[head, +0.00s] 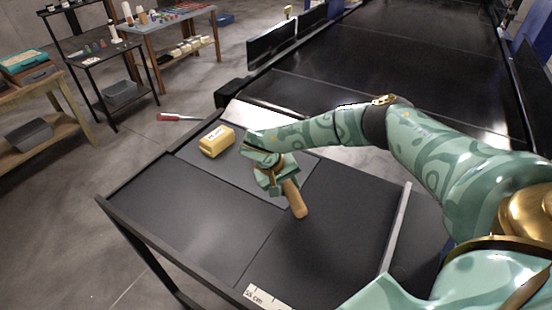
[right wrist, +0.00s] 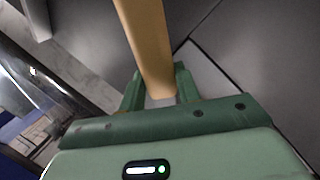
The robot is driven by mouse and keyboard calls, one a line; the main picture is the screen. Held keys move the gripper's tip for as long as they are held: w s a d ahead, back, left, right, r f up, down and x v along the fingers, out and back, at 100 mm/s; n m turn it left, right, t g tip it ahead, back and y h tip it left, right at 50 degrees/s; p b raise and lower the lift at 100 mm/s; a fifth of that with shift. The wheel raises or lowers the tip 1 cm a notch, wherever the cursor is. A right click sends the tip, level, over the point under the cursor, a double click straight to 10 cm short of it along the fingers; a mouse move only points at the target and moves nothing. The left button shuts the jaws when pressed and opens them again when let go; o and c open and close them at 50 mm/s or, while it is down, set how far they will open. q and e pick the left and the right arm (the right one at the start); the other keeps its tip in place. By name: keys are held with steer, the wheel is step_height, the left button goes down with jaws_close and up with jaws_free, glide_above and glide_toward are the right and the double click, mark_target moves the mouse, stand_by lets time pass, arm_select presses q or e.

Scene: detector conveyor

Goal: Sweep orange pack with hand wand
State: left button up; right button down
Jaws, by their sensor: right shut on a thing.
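The pack (head: 217,141), a yellow-orange block with a pale label on top, lies on a grey panel at the far left part of the dark table. My right gripper (head: 277,181) is to the right of the pack and apart from it. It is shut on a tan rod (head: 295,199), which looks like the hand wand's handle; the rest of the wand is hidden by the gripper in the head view. The right wrist view shows the tan rod (right wrist: 146,45) between the two green fingers (right wrist: 158,88). My left gripper is not in view.
The dark table (head: 190,215) has a raised rim and is clear at the front. A white scale strip (head: 266,297) lies at its front edge. A black conveyor (head: 385,50) stands behind. A red-handled tool (head: 172,117) shows beyond the left rim. Shelves and benches stand far left.

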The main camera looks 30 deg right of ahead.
steer(key=w+a+m+t+y, duration=0.6)
steer(key=w+a+m+t, duration=0.1)
steer(key=w+a+m, duration=0.4)
steer(key=shift+a+r+m, duration=0.2)
steer(key=shift+a+m, duration=0.3)
steer(key=shift+m, duration=0.2)
steer(key=shift+w, duration=0.1)
stand_by(2.9)
step_height(320, 180, up, 6)
steer(key=p, duration=0.3)
stand_by(0.6)
